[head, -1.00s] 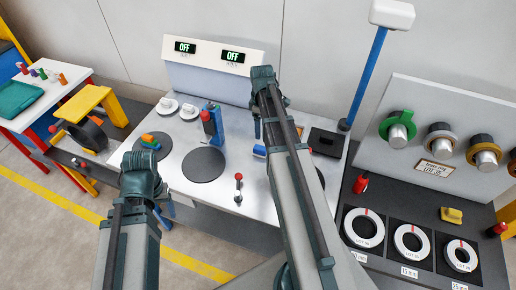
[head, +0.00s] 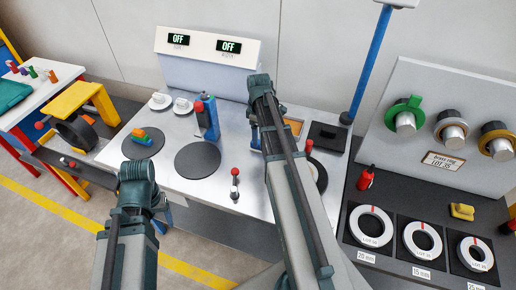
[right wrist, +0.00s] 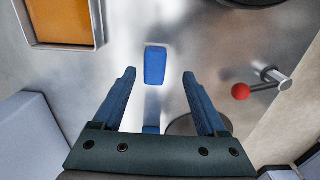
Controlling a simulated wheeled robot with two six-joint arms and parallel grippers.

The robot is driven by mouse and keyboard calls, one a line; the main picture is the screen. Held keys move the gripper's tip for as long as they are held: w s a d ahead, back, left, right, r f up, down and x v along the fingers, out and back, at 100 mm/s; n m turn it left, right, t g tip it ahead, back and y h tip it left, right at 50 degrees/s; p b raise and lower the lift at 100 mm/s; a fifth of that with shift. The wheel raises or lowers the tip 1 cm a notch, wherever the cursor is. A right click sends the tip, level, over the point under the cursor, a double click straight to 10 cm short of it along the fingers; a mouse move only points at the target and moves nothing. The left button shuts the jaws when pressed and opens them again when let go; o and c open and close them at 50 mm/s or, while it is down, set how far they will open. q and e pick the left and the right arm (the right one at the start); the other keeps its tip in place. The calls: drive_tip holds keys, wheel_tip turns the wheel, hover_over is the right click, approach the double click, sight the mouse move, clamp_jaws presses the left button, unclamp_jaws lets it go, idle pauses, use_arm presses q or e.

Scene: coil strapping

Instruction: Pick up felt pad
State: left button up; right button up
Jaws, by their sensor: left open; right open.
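A small blue block, which I take to be the felt pad (right wrist: 155,66), lies on the metal bench top in the right wrist view. My right gripper (right wrist: 159,80) is open and empty, its two blue fingers either side of the line to the pad, with the pad just beyond the fingertips. Whether they are level with it I cannot tell. In the head view my right gripper (head: 256,128) is by the bench's middle and right arm parts hide much of that spot. My left gripper (head: 163,218) is low at the bench's front edge, mostly hidden behind its arm.
An orange-filled tray (right wrist: 60,22) lies beside the pad. A red-knobbed lever (right wrist: 241,91) stands on the other side. A blue tool with a red knob (head: 207,117) stands left of my right gripper. Dark round discs (head: 197,160) lie on the bench. A ring rack stands right.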

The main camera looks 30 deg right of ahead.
drive_tip(key=shift+w+d+f+b, duration=0.1)
drive_tip(key=shift+w+f+b, duration=0.15)
drive_tip(key=shift+f+b, duration=1.1)
drive_tip(key=shift+w+f+b, duration=0.2)
drive_tip(key=shift+f+b, duration=1.1)
drive_tip(key=shift+f, duration=0.05)
drive_tip(key=shift+r, duration=0.15)
drive_tip(key=shift+c, duration=0.2)
clamp_jaws()
